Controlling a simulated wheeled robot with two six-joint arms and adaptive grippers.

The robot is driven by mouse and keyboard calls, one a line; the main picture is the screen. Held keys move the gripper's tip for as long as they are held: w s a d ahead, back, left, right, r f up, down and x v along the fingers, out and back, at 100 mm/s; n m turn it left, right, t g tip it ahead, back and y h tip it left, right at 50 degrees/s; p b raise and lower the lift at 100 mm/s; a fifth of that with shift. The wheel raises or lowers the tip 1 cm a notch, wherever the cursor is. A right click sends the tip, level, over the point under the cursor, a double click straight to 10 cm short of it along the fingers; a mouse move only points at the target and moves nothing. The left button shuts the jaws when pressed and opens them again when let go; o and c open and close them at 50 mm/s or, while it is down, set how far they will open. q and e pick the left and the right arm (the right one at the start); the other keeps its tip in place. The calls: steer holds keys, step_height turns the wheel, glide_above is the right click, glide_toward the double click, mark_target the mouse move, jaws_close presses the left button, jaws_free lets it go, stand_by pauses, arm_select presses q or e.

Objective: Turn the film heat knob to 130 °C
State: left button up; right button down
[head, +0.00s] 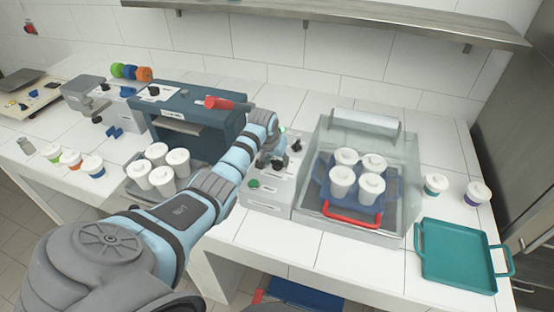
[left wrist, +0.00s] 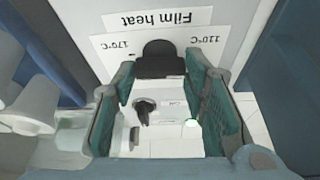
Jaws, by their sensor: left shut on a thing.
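The dark film heat knob (left wrist: 160,62) shows in the left wrist view below an upside-down "Film heat" label (left wrist: 158,18). The marks 170°C and 110°C stand on either side of it. My left gripper (left wrist: 165,75) has its teal-padded fingers on both sides of the knob and is shut on it. The knob's pointer and exact setting cannot be read. In the head view my left gripper (head: 272,148) is at the grey control unit (head: 266,197), and its wrist hides part of the panel. My right gripper is not in view.
The clear-lidded box (head: 395,215) with several white cups stands right of the control unit. A blue machine (head: 215,110) with a red handle is behind my left arm. A teal tray (head: 458,262) lies at the right; several white cups (head: 155,178) stand at the left.

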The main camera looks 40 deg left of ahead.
arm_select(q)
steer(key=m+h, duration=0.1)
steer(key=m, duration=0.2)
steer(key=shift+a, duration=0.15)
steer(key=m+b, duration=0.1)
steer(key=m+h+b, duration=0.1)
steer(key=shift+w+a+f+m, duration=0.1)
steer(key=shift+f+m, duration=0.05)
steer(key=shift+m, duration=0.15)
steer(key=m+h+b, duration=0.1)
steer(key=m+b, duration=0.3)
steer(key=b, duration=0.2)
steer(key=shift+h, duration=0.4)
steer(key=shift+m+g+b, duration=0.3)
steer(key=shift+m+b, duration=0.5)
steer(key=shift+b, duration=0.25)
steer(key=shift+r, duration=0.2)
steer(key=o, duration=1.2)
steer(key=shift+c, duration=0.2)
